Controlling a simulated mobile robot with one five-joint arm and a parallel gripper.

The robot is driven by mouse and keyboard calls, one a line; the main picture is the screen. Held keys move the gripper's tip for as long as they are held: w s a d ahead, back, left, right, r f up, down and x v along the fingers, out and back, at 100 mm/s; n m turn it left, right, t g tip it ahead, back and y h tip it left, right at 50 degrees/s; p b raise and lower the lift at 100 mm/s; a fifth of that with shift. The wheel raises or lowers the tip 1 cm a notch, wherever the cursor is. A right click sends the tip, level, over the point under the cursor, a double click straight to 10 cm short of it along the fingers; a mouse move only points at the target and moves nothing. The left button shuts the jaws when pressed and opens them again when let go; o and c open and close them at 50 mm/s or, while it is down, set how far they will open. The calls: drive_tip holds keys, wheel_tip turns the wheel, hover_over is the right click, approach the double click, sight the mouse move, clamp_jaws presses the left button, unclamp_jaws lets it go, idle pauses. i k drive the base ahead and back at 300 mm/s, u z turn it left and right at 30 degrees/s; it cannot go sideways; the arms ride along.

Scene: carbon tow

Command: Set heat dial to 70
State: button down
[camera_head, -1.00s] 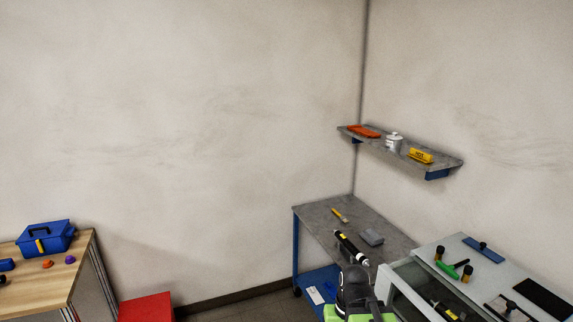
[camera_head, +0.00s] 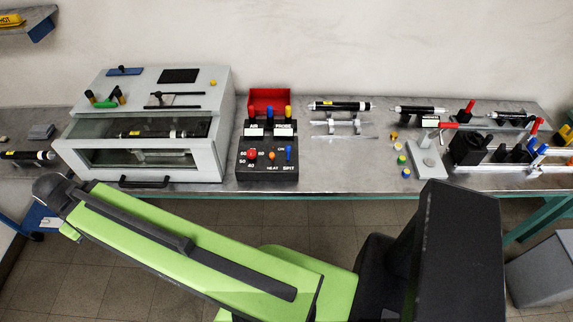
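A black control box (camera_head: 267,170) stands on the long grey bench, left of the picture's middle. The red heat dial (camera_head: 252,154) is on its front left, with the numbers 60, 50 and 40 readable beside it and a HEAT label to its lower right. Its pointer is too small to read. My green and black arm crosses the foreground below the bench, apart from the box. My gripper is not visible.
A grey glass-fronted cabinet (camera_head: 215,110) with a black front handle stands close left of the box. A red bin (camera_head: 268,98) sits behind the box. Black cylinders on stands (camera_head: 342,106) and a black fixture (camera_head: 468,148) are to the right. Bench space just right of the box is clear.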

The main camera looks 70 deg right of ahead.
sight(252, 154)
drive_tip(key=z, duration=0.1)
drive_tip(key=k, duration=0.6)
drive_tip(key=z, duration=3.85)
drive_tip(key=k, duration=1.15)
drive_tip(key=u, duration=1.7)
drive_tip(key=i, duration=1)
drive_tip(key=z, duration=0.05)
